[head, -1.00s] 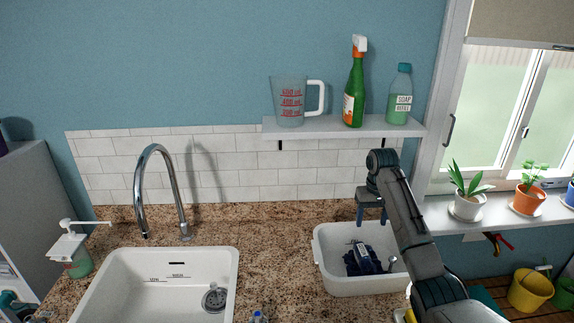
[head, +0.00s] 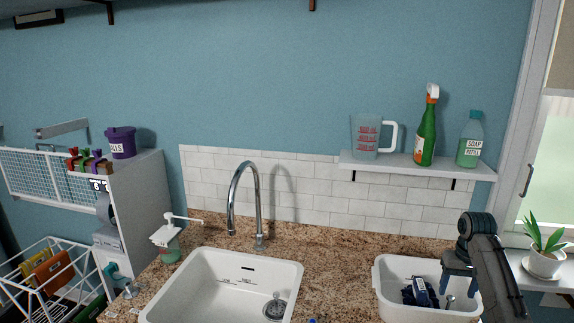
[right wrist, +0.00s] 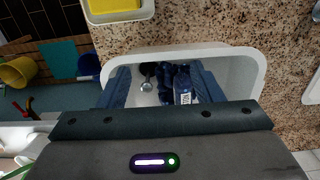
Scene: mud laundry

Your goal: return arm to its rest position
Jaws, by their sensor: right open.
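My right gripper (head: 459,286) is above the right side of a white basin (head: 392,309) on the granite counter. In the right wrist view its two blue fingers (right wrist: 161,90) are spread apart with nothing held between them. Below them in the basin lie a dark blue item with a white label (right wrist: 184,86) and a small round metal object (right wrist: 147,84). My left gripper is not in view.
A white sink (head: 222,287) with a tall chrome faucet (head: 243,205) is left of the basin. A soap dispenser (head: 168,240) stands at the sink's left. A wall shelf (head: 416,166) above the basin holds a jug and two bottles. A window sill with a plant (head: 545,252) is at right.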

